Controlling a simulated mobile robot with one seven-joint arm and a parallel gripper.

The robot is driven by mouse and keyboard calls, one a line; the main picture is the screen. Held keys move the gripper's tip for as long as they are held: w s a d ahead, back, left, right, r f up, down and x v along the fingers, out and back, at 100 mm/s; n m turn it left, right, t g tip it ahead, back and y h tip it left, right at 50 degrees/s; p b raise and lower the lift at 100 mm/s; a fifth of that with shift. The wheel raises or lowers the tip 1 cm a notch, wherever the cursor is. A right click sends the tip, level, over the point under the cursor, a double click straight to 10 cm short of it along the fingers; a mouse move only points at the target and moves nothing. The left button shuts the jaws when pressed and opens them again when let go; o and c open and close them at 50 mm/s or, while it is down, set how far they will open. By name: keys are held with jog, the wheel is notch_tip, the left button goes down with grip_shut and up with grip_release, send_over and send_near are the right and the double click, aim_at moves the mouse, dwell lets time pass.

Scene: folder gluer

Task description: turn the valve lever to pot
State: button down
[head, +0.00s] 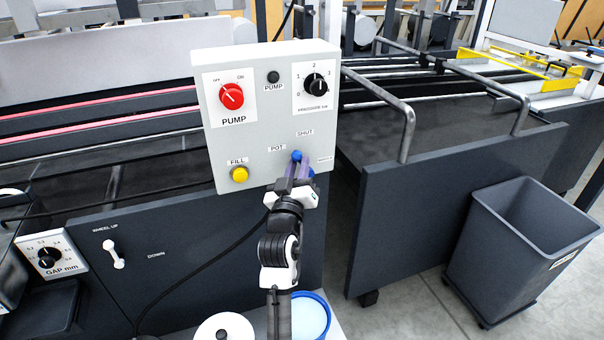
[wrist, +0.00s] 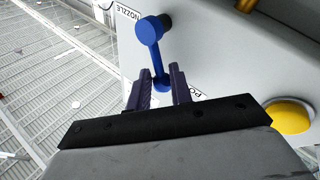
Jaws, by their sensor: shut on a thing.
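The blue valve lever (wrist: 155,47) is on the pale control panel (head: 212,125). In the wrist view its dark pivot is at the top and its rounded free end hangs between my fingers. My gripper (wrist: 160,82) is shut on that free end. In the head view my gripper (head: 295,168) reaches up to the panel's lower right and hides much of the lever (head: 297,155). The blue end shows just right of the POT label (head: 277,149) and below the SHUT label (head: 305,133). The NOZZLE label (wrist: 128,12) lies beyond the pivot in the wrist view; POT is partly hidden by a finger.
The yellow FILL button (head: 239,174) is left of the lever, near my gripper in the wrist view (wrist: 290,117). The red PUMP knob (head: 231,96) and black pressure knob (head: 316,84) sit above. A grey bin (head: 530,245) stands on the floor at right.

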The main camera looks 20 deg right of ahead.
jog(key=shift+a+f+n+t+y, duration=0.25)
jog(key=shift+n+t, duration=0.3)
jog(key=shift+n, duration=0.45)
jog(key=shift+a+f+n+t+y, duration=0.15)
jog(key=shift+a+n+t+y, duration=0.15)
jog(key=shift+n+t, duration=0.5)
jog(key=shift+n+g, duration=0.25)
jog(key=shift+n, duration=0.05)
jog(key=c, duration=1.3)
grip_release()
jog(key=shift+a, duration=0.1)
jog(key=shift+o, duration=0.2)
jog(key=shift+f, duration=0.1)
jog(key=b+v, duration=0.6)
jog(key=v, duration=0.7)
jog(key=shift+s, duration=0.35)
jog(key=shift+a+f, duration=0.1)
